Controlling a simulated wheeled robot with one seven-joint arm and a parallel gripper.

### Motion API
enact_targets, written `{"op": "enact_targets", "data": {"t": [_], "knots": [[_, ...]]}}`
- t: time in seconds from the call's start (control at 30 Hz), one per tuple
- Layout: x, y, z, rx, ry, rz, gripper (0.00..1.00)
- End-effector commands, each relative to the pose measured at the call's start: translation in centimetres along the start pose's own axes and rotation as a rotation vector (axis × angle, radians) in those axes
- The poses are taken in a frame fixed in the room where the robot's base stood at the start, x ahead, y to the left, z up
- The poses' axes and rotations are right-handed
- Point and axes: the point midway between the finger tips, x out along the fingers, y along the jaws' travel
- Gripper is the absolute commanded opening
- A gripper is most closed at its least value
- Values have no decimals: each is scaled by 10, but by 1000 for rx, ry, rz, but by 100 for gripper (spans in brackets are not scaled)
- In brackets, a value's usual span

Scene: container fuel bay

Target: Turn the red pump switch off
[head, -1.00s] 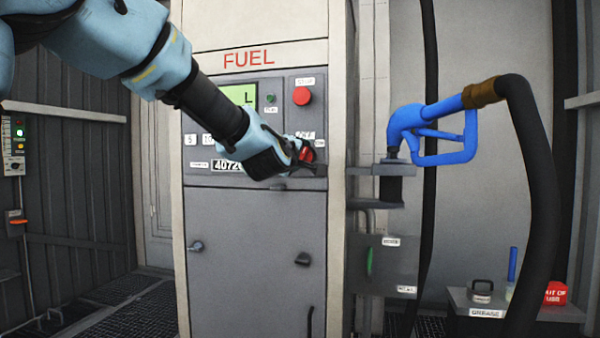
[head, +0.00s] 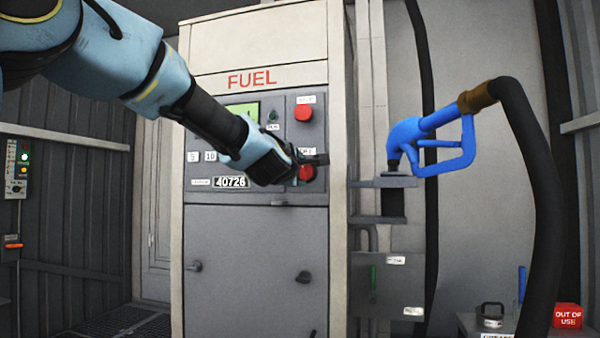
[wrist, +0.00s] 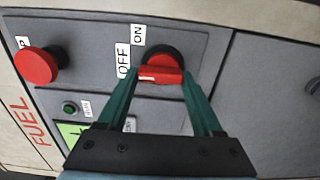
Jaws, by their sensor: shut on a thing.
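The red pump switch (head: 306,174) is a red bar handle on a dark round base, low on the right part of the grey pump panel. It also shows in the wrist view (wrist: 162,75), where the bar lies nearly level, its left end nearest the OFF label (wrist: 123,58). The ON label (wrist: 138,33) is above and left of the switch. My gripper (head: 308,162) is at the panel and hides part of the switch. In the wrist view my gripper's green fingers (wrist: 161,80) are shut on the bar, one on each end.
A red round stop button (head: 303,113) is above the switch. A small green button (wrist: 69,108) and the green display (wrist: 72,132) are close by. The blue fuel nozzle (head: 432,143) and its black hose stand to the right. The lower cabinet door (head: 255,260) is shut.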

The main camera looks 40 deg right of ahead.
Motion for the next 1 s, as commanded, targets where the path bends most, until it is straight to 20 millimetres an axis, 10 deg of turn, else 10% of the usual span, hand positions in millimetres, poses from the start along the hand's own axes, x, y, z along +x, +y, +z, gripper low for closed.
{"op": "enact_targets", "data": {"t": [0.23, 0.27, 0.5, 1.0], "knots": [[-1, 5, 3, -3, -4, 7, 12], [-1, 5, 3, -3, -4, 8, 70], [0, 3, 2, -1, -3, 5, 97], [-24, 1, 0, 2, 0, 5, 98]]}}
